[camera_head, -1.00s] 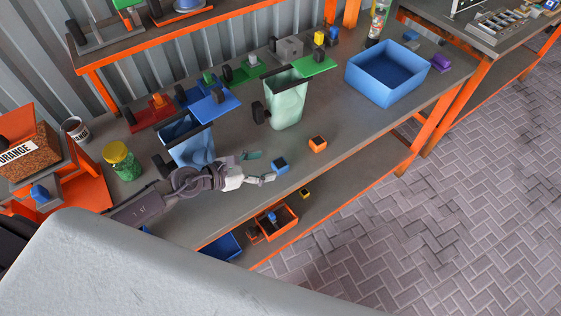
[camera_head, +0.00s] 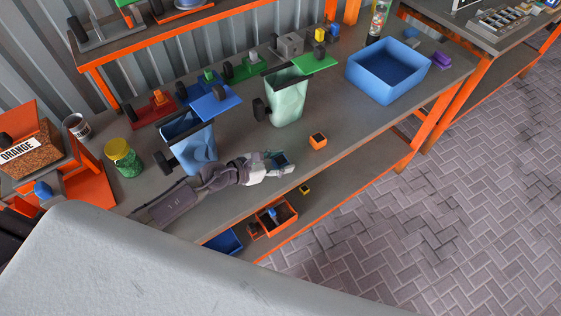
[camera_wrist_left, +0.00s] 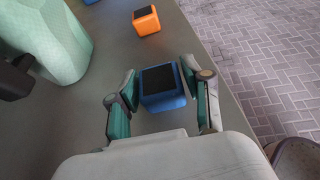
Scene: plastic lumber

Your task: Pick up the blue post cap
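The blue post cap (camera_wrist_left: 163,99), a small blue block with a dark square top, stands on the grey workbench (camera_wrist_left: 125,50). My left gripper (camera_wrist_left: 158,82) has one finger on each side of it in the left wrist view. The fingers are spread, and a narrow gap seems to show at the left finger. In the head view the left gripper (camera_head: 279,163) reaches over the bench, and the blue cap (camera_head: 281,160) is partly hidden between its fingers. My right gripper is not in view.
An orange post cap (camera_head: 318,142) stands just beyond the blue one. A pale green bin (camera_head: 287,100) and a blue bin (camera_head: 200,146) stand behind the arm. A large blue crate (camera_head: 385,87) is at the right. The bench's front edge is close by.

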